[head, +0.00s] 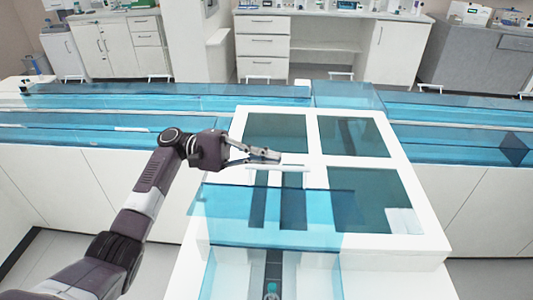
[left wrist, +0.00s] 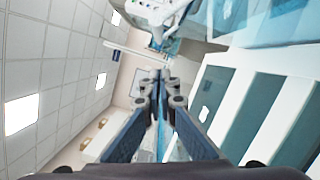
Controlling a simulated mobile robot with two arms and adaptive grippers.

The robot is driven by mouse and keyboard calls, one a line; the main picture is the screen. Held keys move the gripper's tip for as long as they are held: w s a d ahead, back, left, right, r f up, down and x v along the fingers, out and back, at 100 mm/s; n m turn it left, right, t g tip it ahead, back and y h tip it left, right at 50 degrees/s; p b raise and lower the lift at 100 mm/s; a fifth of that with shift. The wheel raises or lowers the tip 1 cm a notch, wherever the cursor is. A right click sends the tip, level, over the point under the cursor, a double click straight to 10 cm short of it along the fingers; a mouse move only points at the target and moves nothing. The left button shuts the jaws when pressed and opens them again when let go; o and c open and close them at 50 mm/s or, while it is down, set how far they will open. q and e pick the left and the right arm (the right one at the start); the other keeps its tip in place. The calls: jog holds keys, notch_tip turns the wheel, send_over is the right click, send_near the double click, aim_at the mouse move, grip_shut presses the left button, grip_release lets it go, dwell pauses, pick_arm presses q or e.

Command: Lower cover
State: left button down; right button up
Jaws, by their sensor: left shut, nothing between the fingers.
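A blue see-through cover (head: 270,232) sits at the front of a white-framed housing (head: 416,180) with several dark panes. I cannot tell from these frames how far the cover is raised. A thin white bar (head: 283,167) lies level near the cover's back edge; a white bar also shows in the left wrist view (left wrist: 128,50). My left gripper (head: 279,156) reaches in from the left, shut and empty, above the housing and close beside the bar. Whether it touches the bar is unclear. Its closed fingers also show in the left wrist view (left wrist: 160,76). My right gripper is out of view.
Long tracks under blue see-through covers run left (head: 80,120) and right (head: 455,140) of the housing. A dark tube slot (head: 273,270) lies at the front below the cover. White lab cabinets (head: 263,45) stand across the floor at the back.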

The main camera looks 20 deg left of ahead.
pick_arm(q)
jog(key=s, duration=0.1)
jog(key=s+r+p, duration=0.1)
jog(key=s, duration=0.1)
jog(key=shift+s+d+r, duration=0.1)
jog(key=shift+r, duration=0.05)
jog(key=shift+d, duration=0.1)
dwell(0.4)
